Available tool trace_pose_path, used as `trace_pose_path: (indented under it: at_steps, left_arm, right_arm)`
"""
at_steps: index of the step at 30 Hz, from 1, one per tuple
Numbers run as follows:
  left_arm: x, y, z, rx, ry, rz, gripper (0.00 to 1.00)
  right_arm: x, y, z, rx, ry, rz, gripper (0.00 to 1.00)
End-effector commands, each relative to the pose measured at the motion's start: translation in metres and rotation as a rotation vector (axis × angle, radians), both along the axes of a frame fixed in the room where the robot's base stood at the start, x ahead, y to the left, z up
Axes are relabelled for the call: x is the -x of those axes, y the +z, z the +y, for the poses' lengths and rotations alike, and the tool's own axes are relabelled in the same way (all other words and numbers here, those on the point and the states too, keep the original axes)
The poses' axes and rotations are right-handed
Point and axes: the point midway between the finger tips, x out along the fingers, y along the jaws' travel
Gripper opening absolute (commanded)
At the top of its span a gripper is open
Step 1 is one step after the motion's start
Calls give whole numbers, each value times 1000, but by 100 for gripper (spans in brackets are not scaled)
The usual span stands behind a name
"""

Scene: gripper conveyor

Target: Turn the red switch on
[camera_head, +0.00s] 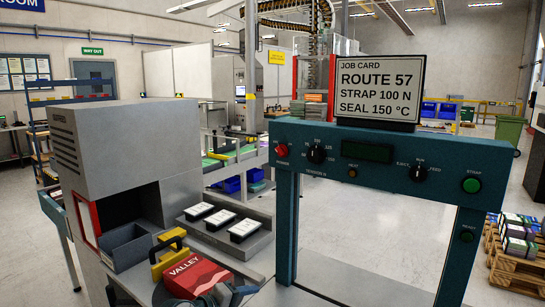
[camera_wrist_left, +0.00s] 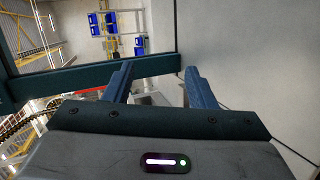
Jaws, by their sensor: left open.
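The red switch (camera_head: 282,150) is a round red knob at the left end of the teal control panel (camera_head: 400,152). A pale mark shows on it; which position it is in is too small to tell. My left gripper (camera_head: 228,293) is low at the bottom of the head view, beside the red VALLEY box and well below the switch, apart from it. In the left wrist view my left gripper (camera_wrist_left: 158,84) has its two blue fingers spread with nothing between them. The switch cannot be made out there. My right gripper is not in view.
Black knobs (camera_head: 317,154) and a green STRAP button (camera_head: 472,185) share the panel. A job card (camera_head: 380,90) stands on top. The red VALLEY box (camera_head: 196,275) and a yellow-handled tool (camera_head: 168,255) lie below left, near a tray of white-labelled blocks (camera_head: 221,218).

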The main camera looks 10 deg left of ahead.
Motion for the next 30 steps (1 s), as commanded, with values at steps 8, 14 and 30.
trace_pose_path:
  at_steps: [8,14,30]
  left_arm:
    - [-97,179,17,607,37,-23,51]
    - [-124,273,35,924,5,4,51]
    - [-172,324,6,1033,-17,24,51]
  right_arm:
    - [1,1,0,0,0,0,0]
    - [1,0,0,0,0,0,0]
    - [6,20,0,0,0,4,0]
